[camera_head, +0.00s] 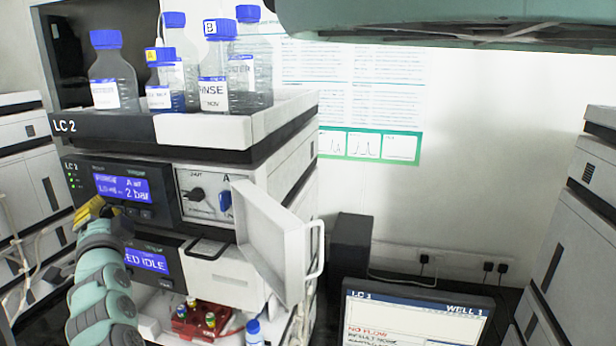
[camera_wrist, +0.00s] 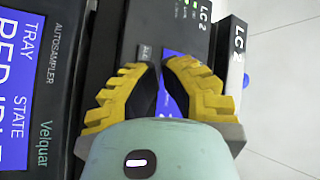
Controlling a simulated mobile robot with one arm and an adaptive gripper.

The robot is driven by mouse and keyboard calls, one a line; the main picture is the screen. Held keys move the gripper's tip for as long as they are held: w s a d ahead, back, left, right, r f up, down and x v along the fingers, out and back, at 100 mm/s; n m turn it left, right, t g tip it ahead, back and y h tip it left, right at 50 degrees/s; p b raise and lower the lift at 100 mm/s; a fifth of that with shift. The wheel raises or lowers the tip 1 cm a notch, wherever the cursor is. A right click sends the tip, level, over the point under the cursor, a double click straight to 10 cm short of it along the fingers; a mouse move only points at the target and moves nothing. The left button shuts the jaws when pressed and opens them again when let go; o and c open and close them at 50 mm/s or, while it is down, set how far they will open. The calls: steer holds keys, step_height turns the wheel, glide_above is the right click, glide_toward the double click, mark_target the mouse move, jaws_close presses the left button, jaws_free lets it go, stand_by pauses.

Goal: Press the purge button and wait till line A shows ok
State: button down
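My gripper (camera_head: 92,206) is at the left of the module's front, just below the display. In the wrist view my gripper's yellow fingers (camera_wrist: 161,68) come together at the tips with nothing held; part of the display (camera_wrist: 171,92) shows between them. A small grey key (camera_wrist: 145,52) is beside the fingertips, its lettering unclear. I cannot tell whether it is the purge button or whether the tips touch the panel.
Several blue-capped bottles (camera_head: 214,75) stand in the tray (camera_head: 200,128) above. A white door (camera_head: 268,238) hangs open right of the valve panel (camera_head: 206,192). A monitor (camera_head: 415,312) shows "NO FLOW".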

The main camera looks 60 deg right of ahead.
stand_by(0.4)
steer(key=shift+s+a+f+b, duration=0.1)
steer(key=shift+s+a+b, duration=0.05)
steer(key=shift+a+b, duration=0.15)
steer(key=shift+s+a+b, duration=0.15)
steer(key=shift+a+b, duration=0.2)
steer(key=shift+a, duration=0.15)
steer(key=a+b, duration=0.1)
steer(key=s+a+b, duration=0.1)
steer(key=a+b, duration=0.2)
steer(key=shift+s+a, duration=0.35)
stand_by(0.4)
